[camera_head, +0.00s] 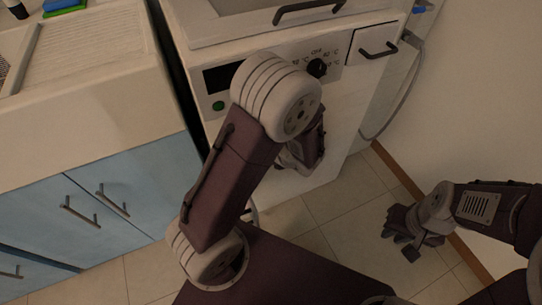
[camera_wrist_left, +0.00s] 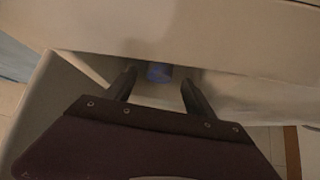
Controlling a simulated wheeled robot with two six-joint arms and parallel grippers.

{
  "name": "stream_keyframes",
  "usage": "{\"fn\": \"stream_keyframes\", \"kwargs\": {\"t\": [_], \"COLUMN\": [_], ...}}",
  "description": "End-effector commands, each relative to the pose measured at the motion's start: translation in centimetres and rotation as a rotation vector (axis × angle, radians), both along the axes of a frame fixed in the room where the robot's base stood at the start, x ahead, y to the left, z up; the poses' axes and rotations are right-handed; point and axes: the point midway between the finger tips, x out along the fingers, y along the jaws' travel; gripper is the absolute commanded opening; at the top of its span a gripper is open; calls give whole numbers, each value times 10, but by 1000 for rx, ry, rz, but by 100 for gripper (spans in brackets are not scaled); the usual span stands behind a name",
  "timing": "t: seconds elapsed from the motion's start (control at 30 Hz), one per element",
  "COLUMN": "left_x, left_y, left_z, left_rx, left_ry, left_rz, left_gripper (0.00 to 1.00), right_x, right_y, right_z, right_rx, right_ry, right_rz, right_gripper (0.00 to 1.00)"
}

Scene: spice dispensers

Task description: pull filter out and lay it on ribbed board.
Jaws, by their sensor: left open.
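A blue round filter (camera_wrist_left: 158,73) shows in the left wrist view, low on the white machine's front. My left gripper (camera_wrist_left: 158,88) is open, with its two dark fingers on either side of the filter in the picture. I cannot tell whether they touch it. In the head view the filter is hidden, and my left gripper (camera_head: 300,160) is partly covered by my own arm. The ribbed board (camera_head: 90,50) is the pale grooved surface on the counter at the upper left. My right gripper (camera_head: 407,232) hangs above the floor at the right, away from the machine.
The white washing machine (camera_head: 345,140) has a dial (camera_head: 317,68), a green button (camera_head: 218,105) and a drawer handle (camera_head: 378,50). Blue cabinets (camera_head: 90,220) with handles stand to its left. A green and blue sponge (camera_head: 64,6) lies behind the board. A grey hose (camera_head: 398,100) hangs at the right.

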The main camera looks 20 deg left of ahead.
Motion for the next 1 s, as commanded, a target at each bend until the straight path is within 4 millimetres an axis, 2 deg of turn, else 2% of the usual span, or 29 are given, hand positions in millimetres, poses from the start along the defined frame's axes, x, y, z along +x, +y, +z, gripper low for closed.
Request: {"fn": "stream_keyframes", "kwargs": {"t": [0.03,0.13,0.5,0.73,0.77,0.8,0.9,1.0], "left_x": [3,8,11,11,11,11,11,11], "left_y": [6,14,19,19,19,19,19,19], "left_z": [-12,-19,-21,-21,-21,-21,-21,-21], "left_rx": [0,0,-1,-1,-1,-1,-1,-1], "left_ry": [0,0,0,0,0,0,0,0], "left_rz": [4,3,1,1,1,1,1,1], "left_gripper": [63,63,63,0,34,23,0,0], "right_x": [0,0,0,0,0,0,0,0], "right_y": [0,0,0,0,0,0,0,0], "right_z": [-11,-17,-18,-18,-18,-18,-19,-18], "right_rx": [0,0,0,0,0,0,0,0], "right_ry": [0,0,0,0,0,0,0,0], "right_rz": [0,0,0,0,0,0,0,0], "right_gripper": [20,20,20,20,20,20,20,20]}}
